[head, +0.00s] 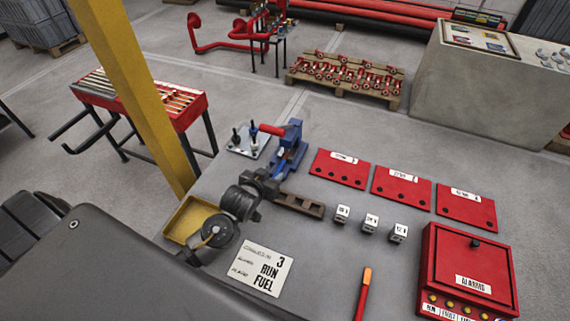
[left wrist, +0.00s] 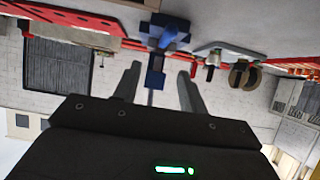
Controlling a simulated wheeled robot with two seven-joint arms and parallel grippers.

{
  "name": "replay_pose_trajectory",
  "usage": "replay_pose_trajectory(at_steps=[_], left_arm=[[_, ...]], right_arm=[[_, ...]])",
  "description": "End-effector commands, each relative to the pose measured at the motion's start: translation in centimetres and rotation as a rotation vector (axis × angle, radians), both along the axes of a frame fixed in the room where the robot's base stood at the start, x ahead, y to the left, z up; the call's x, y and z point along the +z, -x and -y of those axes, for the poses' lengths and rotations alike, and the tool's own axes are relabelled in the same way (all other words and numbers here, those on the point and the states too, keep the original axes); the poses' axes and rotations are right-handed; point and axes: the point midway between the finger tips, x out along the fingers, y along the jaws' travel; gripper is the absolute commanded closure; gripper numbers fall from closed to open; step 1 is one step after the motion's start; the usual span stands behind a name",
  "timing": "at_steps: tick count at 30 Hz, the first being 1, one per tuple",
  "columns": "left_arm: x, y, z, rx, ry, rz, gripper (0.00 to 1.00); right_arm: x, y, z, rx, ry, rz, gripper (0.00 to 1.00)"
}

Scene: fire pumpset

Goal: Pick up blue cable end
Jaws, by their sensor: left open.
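A blue device (head: 291,140) with a red handle stands on the grey bench; it also shows in the left wrist view (left wrist: 172,36). A narrow blue piece, seemingly the blue cable end (left wrist: 155,72), extends from it towards my left gripper. My left gripper (head: 281,178) is close in front of the device. In the left wrist view, the two grey fingers of the left gripper (left wrist: 157,84) are apart, with the blue piece showing between them. I cannot tell whether they touch it. My right gripper is not in view.
A plate with black knobs (head: 247,141) lies left of the device. Red plates (head: 340,168), small white blocks (head: 371,223) and a red alarm box (head: 470,270) are to the right. A yellow tray (head: 176,230) sits beside my wrist. A yellow post (head: 140,90) stands left.

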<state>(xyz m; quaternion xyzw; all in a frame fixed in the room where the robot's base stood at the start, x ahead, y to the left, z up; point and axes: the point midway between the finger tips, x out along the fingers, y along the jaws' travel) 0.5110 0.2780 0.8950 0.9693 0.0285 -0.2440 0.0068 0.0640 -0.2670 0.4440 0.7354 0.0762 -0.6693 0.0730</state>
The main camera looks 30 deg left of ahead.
Motion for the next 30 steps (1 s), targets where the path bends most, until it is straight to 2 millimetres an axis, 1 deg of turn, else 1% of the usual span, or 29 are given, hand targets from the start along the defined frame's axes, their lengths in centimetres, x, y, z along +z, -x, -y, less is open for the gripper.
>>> replay_pose_trajectory(at_steps=[1,4,7,12,15,17,21,24,30], left_arm=[[-0.3,-0.7,-0.3,0.003,-0.003,-0.001,0.58],[-1.0,-2.0,-0.4,0.004,-0.002,-0.001,0.58],[-1.5,-2.9,-0.3,0.003,-0.001,0.000,0.58],[-1.8,-3.2,-0.3,0.001,0.000,-0.001,0.58],[-2.0,-3.6,-0.3,0.000,-0.001,-0.002,0.58],[-2.2,-4.2,-0.3,0.000,-0.002,-0.002,0.58],[-3.3,-5.7,-0.4,-0.001,-0.002,-0.002,0.58],[-4.0,-6.8,-0.4,0.000,-0.001,-0.001,0.58],[-4.6,-7.6,-0.4,-0.002,-0.001,0.000,0.58]], right_arm=[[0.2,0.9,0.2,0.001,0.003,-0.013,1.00],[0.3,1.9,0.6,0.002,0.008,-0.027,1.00],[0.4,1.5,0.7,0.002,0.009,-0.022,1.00],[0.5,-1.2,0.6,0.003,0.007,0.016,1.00],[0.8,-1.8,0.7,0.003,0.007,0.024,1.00],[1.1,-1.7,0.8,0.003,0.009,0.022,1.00],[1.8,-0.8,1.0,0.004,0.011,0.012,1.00],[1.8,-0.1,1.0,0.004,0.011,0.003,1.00],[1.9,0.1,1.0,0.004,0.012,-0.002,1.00]])
